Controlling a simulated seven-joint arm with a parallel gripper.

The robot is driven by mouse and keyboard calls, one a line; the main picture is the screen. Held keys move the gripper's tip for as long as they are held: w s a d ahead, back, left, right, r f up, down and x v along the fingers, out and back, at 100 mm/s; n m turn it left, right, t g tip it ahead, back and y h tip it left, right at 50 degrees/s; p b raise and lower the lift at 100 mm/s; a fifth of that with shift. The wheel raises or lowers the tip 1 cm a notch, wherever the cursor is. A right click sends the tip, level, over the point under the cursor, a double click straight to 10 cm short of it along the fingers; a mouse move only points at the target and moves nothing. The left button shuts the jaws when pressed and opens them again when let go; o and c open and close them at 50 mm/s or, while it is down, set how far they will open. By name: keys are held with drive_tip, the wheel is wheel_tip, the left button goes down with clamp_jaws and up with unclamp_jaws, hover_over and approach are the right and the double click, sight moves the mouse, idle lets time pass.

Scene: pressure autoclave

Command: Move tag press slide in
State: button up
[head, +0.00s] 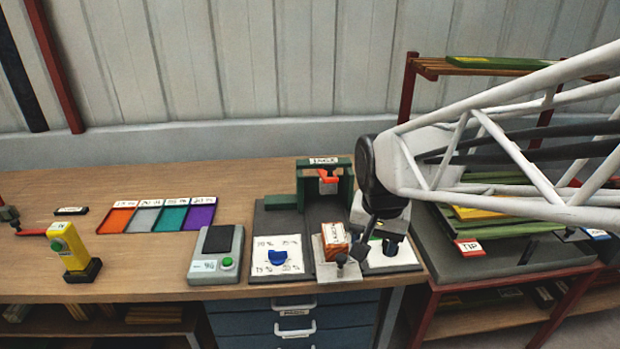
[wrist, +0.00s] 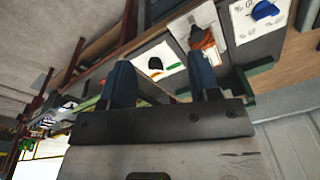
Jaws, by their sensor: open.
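The tag press (head: 345,185) is a dark green frame with a white label on top and a red-orange part under its head. Its slide (head: 327,272), a pale plate bearing a brown-orange block (head: 335,238), sits out at the front, clear of the head. A dark knob shows at the slide's front edge. In the wrist view the block (wrist: 203,42) lies beyond the right finger. My gripper (head: 375,232) is open, just right of the slide and partly in front of it. In the wrist view my gripper (wrist: 160,72) has nothing between its fingers; contact with the slide cannot be told.
A white panel with a blue dial (head: 277,256) is left of the slide; another white panel (head: 395,262) is right. A grey scale (head: 216,253), coloured trays (head: 160,215) and a yellow tool (head: 70,248) stand further left. A red-framed rack (head: 430,310) is right of the bench.

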sight(341, 256)
drive_tip(key=w+a+f+m, duration=0.1)
drive_tip(key=w+f, duration=0.1)
drive_tip(key=w, duration=0.1)
drive_tip(key=w+a+f+m+g, duration=0.1)
drive_tip(key=w+f+m, duration=0.1)
drive_tip(key=w, duration=0.2)
drive_tip(key=w+a+f+m, duration=0.1)
drive_tip(key=w+f, duration=0.2)
drive_tip(key=w, duration=0.1)
drive_tip(key=shift+w+a+f, duration=0.1)
drive_tip(key=shift+a, duration=0.05)
drive_tip(key=shift+f, duration=3.85)
drive_tip(key=shift+c, duration=0.4)
clamp_jaws()
